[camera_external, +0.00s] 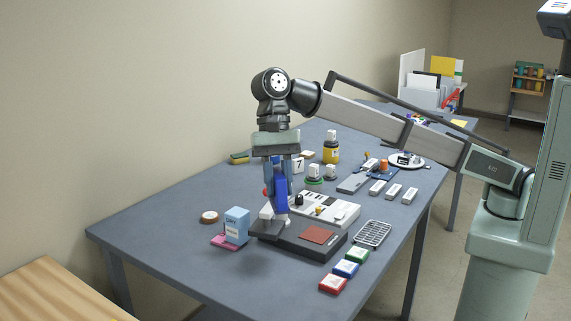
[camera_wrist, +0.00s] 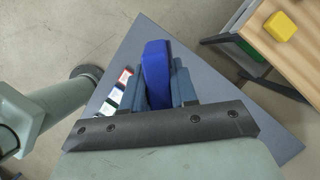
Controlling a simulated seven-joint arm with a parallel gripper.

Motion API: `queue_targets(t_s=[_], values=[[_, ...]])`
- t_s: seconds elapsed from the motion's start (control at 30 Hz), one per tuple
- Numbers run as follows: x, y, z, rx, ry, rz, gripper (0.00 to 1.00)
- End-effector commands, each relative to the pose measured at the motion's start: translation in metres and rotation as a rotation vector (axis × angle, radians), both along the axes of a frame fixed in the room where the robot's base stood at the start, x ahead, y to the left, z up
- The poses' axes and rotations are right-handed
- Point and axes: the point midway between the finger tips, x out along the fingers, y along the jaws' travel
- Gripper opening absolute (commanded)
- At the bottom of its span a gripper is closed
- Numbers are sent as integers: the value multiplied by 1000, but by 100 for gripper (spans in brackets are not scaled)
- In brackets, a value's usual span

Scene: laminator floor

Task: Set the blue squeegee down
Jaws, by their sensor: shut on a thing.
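The blue squeegee (camera_external: 280,190) hangs upright in my gripper (camera_external: 278,172), over the dark laminator tray on the table. In the wrist view the squeegee (camera_wrist: 156,72) shows as a blue block between the two fingers of my gripper (camera_wrist: 158,84), which are shut on it. Its lower end is close above the tray area in the outside view; I cannot tell whether it touches anything. The dark tray (camera_external: 328,253) holds a brown-red square patch (camera_external: 319,234).
A light blue box (camera_external: 236,224) on a pink pad stands left of the tray. Red, blue and green blocks (camera_external: 345,268) lie at the front right. A wire-grid item (camera_external: 373,233) lies right of the tray. The table's left front (camera_external: 160,240) is clear.

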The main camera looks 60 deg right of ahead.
Motion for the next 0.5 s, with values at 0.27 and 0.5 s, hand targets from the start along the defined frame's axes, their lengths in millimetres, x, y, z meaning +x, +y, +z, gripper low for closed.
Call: queue_targets(t_s=[0.27, 0.5], values=[[2, -4, -65, -3, 2, -5, 0], [2, -4, -134, -3, 2, -5, 0]])
